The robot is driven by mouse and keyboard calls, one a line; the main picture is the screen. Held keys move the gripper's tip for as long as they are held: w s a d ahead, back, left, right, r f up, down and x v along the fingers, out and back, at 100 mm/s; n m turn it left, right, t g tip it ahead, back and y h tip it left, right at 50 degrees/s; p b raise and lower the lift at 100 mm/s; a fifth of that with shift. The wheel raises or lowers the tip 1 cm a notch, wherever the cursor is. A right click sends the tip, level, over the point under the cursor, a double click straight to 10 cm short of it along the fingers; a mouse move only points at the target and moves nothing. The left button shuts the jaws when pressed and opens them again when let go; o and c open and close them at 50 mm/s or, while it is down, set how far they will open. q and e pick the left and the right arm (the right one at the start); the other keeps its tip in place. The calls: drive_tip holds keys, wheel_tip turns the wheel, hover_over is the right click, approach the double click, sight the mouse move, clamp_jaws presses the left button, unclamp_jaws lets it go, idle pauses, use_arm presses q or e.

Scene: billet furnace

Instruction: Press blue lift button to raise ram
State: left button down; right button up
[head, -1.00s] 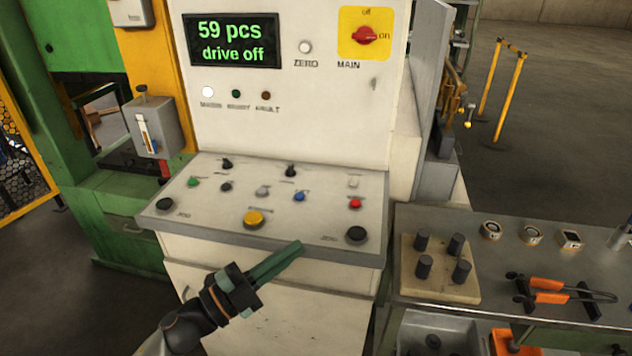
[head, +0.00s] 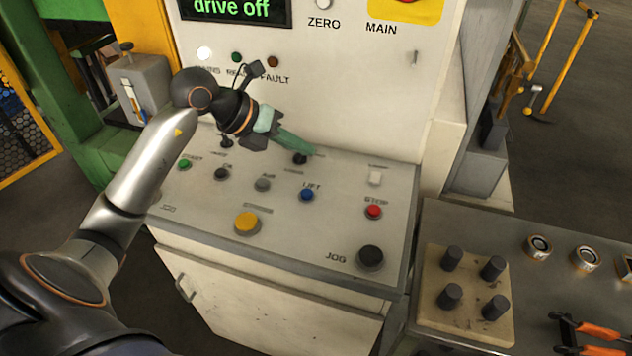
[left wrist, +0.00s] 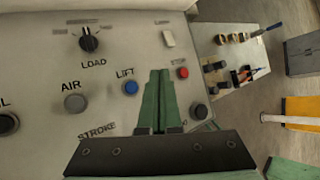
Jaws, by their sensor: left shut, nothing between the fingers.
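The blue lift button (head: 307,195) sits on the sloped control panel (head: 330,230), with the word LIFT beside it. It also shows in the left wrist view (left wrist: 131,87), just left of my fingers. My left gripper (head: 312,152) is shut and empty. In the head view its green fingertips are above the panel, near the black knob (head: 299,159) behind the blue button. In the left wrist view the fingers (left wrist: 158,75) point between the blue button and the red stop button (left wrist: 182,72). I cannot tell the fingertips' exact height. My right gripper is not in view. The ram is not identifiable.
A yellow button (head: 247,223), a grey button (head: 263,184) and a black jog button (head: 371,257) are nearby on the panel. A bench with a peg block (head: 432,318) stands to the right. The display (head: 237,9) reads "drive off".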

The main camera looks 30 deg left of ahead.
sight(302, 195)
use_arm(q)
drive_tip(key=shift+s, duration=0.1)
idle(0.3)
wheel_tip(302, 195, down, 9)
drive_tip(key=b, duration=0.7)
drive_tip(key=shift+r, duration=0.1)
idle(1.5)
drive_tip(key=shift+f+b, duration=0.35)
drive_tip(key=shift+f, duration=0.05)
